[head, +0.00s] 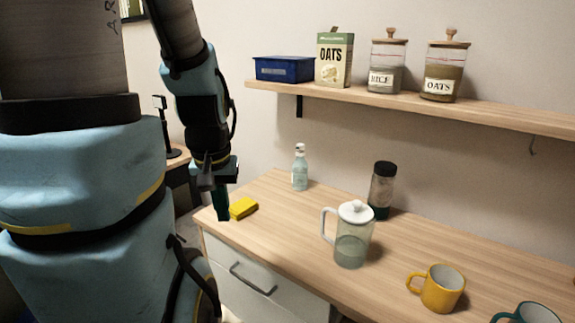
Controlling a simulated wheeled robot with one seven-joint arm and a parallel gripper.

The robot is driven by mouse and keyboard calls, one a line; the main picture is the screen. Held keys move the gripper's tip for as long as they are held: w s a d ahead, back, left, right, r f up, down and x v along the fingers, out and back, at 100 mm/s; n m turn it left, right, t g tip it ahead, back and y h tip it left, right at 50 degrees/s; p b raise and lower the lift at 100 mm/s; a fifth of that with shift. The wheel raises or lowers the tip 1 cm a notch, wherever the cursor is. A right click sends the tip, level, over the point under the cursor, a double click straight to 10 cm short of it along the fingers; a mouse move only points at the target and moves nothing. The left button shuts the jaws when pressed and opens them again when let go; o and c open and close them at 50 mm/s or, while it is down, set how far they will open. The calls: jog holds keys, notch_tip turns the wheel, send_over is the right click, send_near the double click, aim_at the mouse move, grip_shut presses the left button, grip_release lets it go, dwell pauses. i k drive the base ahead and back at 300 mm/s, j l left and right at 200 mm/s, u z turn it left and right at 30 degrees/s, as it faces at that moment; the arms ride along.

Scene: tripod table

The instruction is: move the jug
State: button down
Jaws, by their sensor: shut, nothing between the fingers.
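The jug (352,237) is clear with a white lid and a handle on its left side. It stands upright on the wooden counter (290,222), near its front edge. My gripper (222,206) points down at the counter's left end, well to the left of the jug and not touching it. Its fingers are shut with nothing visible between them. My arm covers the left part of the view.
A yellow sponge (243,208) lies just right of my gripper. A bottle (300,168) and a dark-capped shaker (381,190) stand behind the jug. A yellow mug (437,288) and a teal mug (535,313) are to its right. A shelf (500,117) with jars hangs above.

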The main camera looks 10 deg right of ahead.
aim_at(351, 243)
jog(key=l+u, duration=0.1)
jog(key=u, duration=0.3)
jog(key=k+u, duration=0.15)
jog(key=u, duration=0.3)
jog(key=k+l+u, duration=0.1)
jog(key=u, duration=0.3)
jog(key=k+u, duration=0.1)
jog(key=u, duration=0.3)
jog(key=k+j, duration=0.15)
jog(key=k, duration=0.95)
